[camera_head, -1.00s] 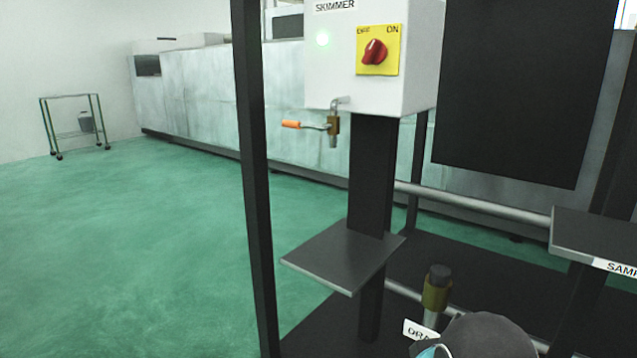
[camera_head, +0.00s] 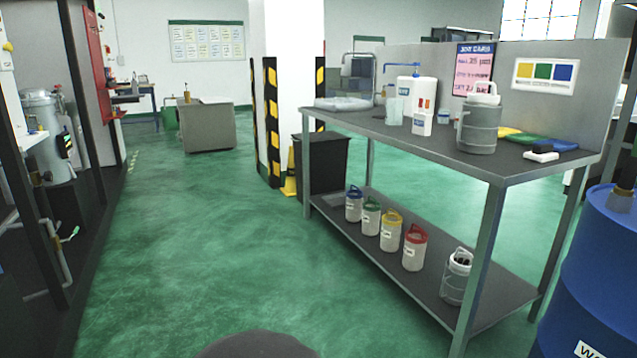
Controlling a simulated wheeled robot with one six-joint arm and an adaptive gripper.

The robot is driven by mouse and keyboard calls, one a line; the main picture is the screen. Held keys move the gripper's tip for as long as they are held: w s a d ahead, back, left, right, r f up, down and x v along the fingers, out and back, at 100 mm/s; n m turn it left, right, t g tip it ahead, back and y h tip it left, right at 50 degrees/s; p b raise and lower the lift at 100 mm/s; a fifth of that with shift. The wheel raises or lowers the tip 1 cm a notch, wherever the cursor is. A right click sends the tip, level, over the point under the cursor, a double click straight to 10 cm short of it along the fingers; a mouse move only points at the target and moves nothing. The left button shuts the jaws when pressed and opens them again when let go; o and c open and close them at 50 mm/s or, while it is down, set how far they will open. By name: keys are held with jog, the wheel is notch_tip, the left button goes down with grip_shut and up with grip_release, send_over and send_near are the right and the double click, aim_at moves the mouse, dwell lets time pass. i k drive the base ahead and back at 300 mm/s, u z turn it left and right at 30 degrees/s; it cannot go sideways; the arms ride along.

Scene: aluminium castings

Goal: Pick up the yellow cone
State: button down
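A yellow cone-like shape (camera_head: 289,186) stands on the green floor at the foot of the white pillar, near the middle of the view. It is partly hidden by the dark bin to its right, so its full outline does not show. My gripper is not in view. Only a dark rounded part, likely of my arm, shows at the bottom edge, far from the yellow shape.
A dark bin (camera_head: 325,166) stands beside a grey workbench (camera_head: 350,127) with jugs above and lidded containers below. A blue drum (camera_head: 592,275) is at right. Dark-framed equipment lines the left. Open green floor (camera_head: 185,245) lies between.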

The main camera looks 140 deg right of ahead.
aim_at(289, 189)
jog(key=z, duration=4.05)
jog(key=i, duration=6.55)
